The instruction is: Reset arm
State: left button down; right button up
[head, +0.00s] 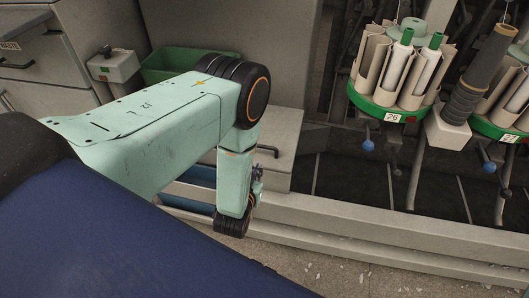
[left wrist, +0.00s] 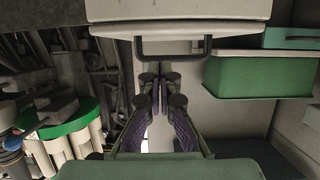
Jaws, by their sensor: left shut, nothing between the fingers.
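My left arm comes in from the left in the head view, bends at a dark elbow joint and hangs down in front of the machine. My left gripper (head: 258,173) is mostly hidden behind the pale green forearm, with only a small dark part showing. In the left wrist view my left gripper (left wrist: 160,82) is shut and empty, its purple-padded fingers meeting at their tips, below a dark bar handle (left wrist: 172,50) on a pale box front (left wrist: 180,12). My right gripper is not in view.
Round green magazines with pale tubes and bobbins stand at the right, one numbered 26 (head: 378,101). A green bin (head: 165,60) is behind my arm; it also shows in the wrist view (left wrist: 258,80). A pale machine rail (head: 370,235) runs along the floor. A small switch box (head: 113,65) is at the left.

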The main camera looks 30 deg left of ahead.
pick_arm(q)
jog(key=shift+s+f, duration=0.1)
jog(key=shift+f, duration=0.1)
jog(key=s+d+f+m+g+h+p, duration=0.1)
jog(key=s+f+g, duration=0.25)
jog(key=s, duration=0.65)
jog(key=s+d+f+m+g+h, duration=0.1)
jog(key=s+d+f+g, duration=0.1)
jog(key=s+g, duration=0.5)
jog(key=s+d+r+g+p, duration=0.1)
jog(key=s+r, duration=0.4)
jog(key=s, duration=0.2)
jog(key=s+d+r+g+h+p, duration=0.1)
jog(key=s+r+g+p, duration=0.1)
jog(key=s+r, duration=0.3)
jog(key=shift+s+r, duration=0.3)
jog(key=shift+s, duration=1.2)
